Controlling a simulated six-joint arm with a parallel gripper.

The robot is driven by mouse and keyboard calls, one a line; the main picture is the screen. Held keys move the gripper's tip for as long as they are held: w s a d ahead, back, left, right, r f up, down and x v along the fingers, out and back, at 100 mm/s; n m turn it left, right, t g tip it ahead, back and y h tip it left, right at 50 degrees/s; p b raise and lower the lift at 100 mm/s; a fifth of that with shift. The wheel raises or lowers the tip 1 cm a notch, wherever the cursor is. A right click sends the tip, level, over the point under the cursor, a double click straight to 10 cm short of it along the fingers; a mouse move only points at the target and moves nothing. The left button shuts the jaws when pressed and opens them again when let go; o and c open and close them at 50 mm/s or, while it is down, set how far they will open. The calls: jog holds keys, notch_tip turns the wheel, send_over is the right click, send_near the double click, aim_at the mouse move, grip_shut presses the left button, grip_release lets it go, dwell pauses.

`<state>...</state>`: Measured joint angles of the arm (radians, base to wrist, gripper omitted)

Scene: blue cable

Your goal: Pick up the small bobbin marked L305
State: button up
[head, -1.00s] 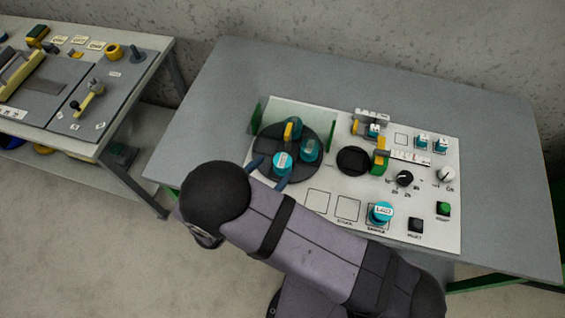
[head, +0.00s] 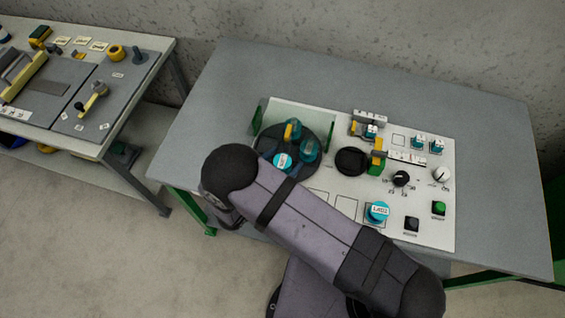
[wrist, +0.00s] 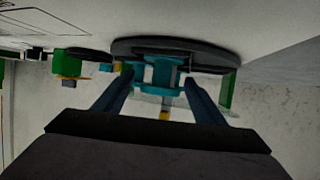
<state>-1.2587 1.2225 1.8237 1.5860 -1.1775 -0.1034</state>
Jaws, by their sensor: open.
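Several teal bobbins show in the head view. A white-capped one (head: 283,161) sits at the near edge of the dark round plate, with another (head: 309,150) beside it. A larger labelled bobbin (head: 377,212) stands at the panel's front. Two small ones (head: 418,141) and (head: 437,146) are at the back right. I cannot read L305 on any label. In the wrist view, which looks inverted, my gripper (wrist: 160,84) is open, its fingers on either side of a teal bobbin (wrist: 162,73) at the dark plate; contact is unclear.
The white panel (head: 338,118) lies on a grey table (head: 490,180). The round plate (head: 270,145) has a yellow part and a green upright (head: 259,114) nearby. A black disc (head: 351,161), knobs and buttons stand to the right. A second bench is at left.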

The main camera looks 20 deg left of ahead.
jog(key=shift+c, duration=0.6)
jog(key=c, duration=1)
jog(key=shift+r, duration=0.3)
jog(key=shift+r+b, duration=0.45)
jog(key=shift+b, duration=0.05)
jog(key=s+a+b, duration=0.2)
jog(key=s+b, duration=0.1)
jog(key=s, duration=0.5)
jog(key=s+a+b, duration=0.3)
jog(key=s, duration=0.6)
jog(key=shift+s, duration=0.15)
